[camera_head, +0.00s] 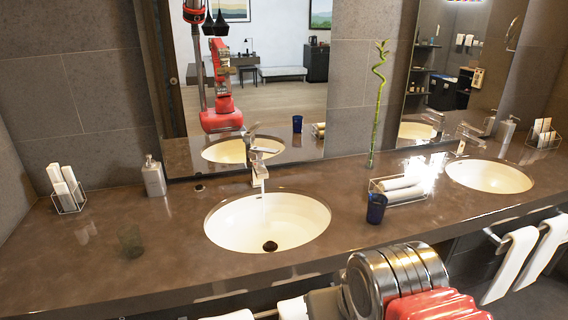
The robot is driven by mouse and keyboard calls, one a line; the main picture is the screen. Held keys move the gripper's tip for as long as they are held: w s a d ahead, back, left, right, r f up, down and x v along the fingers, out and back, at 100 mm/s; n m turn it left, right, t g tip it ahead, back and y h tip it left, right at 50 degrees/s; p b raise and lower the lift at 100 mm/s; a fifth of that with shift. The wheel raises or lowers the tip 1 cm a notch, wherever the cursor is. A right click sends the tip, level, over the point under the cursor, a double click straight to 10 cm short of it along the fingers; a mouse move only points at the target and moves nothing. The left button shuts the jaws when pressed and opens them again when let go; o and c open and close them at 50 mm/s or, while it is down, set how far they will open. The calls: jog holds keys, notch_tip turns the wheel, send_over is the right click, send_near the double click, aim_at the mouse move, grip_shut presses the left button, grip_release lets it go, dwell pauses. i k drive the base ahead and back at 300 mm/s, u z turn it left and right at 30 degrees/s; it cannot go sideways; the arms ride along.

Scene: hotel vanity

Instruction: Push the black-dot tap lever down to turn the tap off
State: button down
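The left tap (259,170) stands behind the left basin (222,232). Its pale lever (265,149) sits on top and points out to the right, seemingly raised. A thin stream of water (263,205) falls from the spout into the basin. The right tap (466,138) stands behind the right basin (508,181), with no stream visible. I cannot make out a black dot on either lever. My arm shows only as silver rings and a red part at the bottom right, well in front of the left tap. My gripper is not in view.
A blue cup (376,208), towel tray (399,189) and bamboo stem (378,105) stand between the basins. The mirror (285,90) rises behind the tap.

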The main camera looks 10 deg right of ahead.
aim_at(256, 148)
jog(key=u, duration=0.3)
jog(key=i, duration=1.2)
jog(key=u, duration=0.35)
